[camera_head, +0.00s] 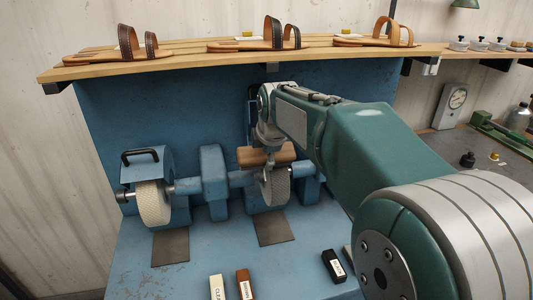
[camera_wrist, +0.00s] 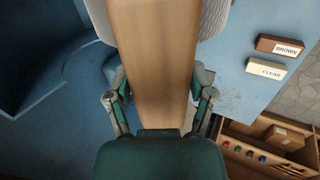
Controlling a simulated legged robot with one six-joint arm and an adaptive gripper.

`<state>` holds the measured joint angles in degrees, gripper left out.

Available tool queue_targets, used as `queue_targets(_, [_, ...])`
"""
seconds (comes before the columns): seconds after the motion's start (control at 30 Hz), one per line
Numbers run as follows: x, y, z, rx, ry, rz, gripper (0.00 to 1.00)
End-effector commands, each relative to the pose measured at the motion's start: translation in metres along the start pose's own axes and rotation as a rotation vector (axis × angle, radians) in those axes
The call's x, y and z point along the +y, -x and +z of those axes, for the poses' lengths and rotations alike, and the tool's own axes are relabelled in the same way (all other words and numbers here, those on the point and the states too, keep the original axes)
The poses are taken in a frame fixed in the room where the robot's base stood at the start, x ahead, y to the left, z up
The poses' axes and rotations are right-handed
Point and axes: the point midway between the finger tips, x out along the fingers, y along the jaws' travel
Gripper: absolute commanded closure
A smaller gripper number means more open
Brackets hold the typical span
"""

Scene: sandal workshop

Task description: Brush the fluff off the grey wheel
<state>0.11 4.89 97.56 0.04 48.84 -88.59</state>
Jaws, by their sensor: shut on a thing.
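The grey wheel (camera_head: 276,187) sits on the right part of the blue machine's shaft in the head view. A brown wooden brush block (camera_head: 266,156) is at its upper edge, below my wrist; I cannot tell whether it touches the wheel. In the wrist view the wooden block (camera_wrist: 155,50) fills the middle, and my gripper (camera_wrist: 160,88) is shut on it, one finger at each side. Behind the block a pale ribbed curved surface (camera_wrist: 214,20) shows, likely the wheel. Any fluff is too small to make out, and the bristles are hidden.
A cream wheel (camera_head: 153,203) is on the left of the shaft. Cream (camera_head: 217,287), brown (camera_head: 244,284) and black (camera_head: 333,266) bars lie on the blue bench front. A wooden shelf (camera_head: 190,48) with sandals runs above. An open wooden box (camera_wrist: 235,145) stands below the bench.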

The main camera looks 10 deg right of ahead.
Motion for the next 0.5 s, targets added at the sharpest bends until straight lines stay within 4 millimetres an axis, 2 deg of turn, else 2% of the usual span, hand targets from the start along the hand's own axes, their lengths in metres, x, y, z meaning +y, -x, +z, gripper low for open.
queue_targets(0.23, [0.000,-0.001,0.004,0.000,-0.002,0.001,0.68])
queue_targets(0.5, [0.001,0.001,0.025,-0.001,-0.002,0.001,0.68])
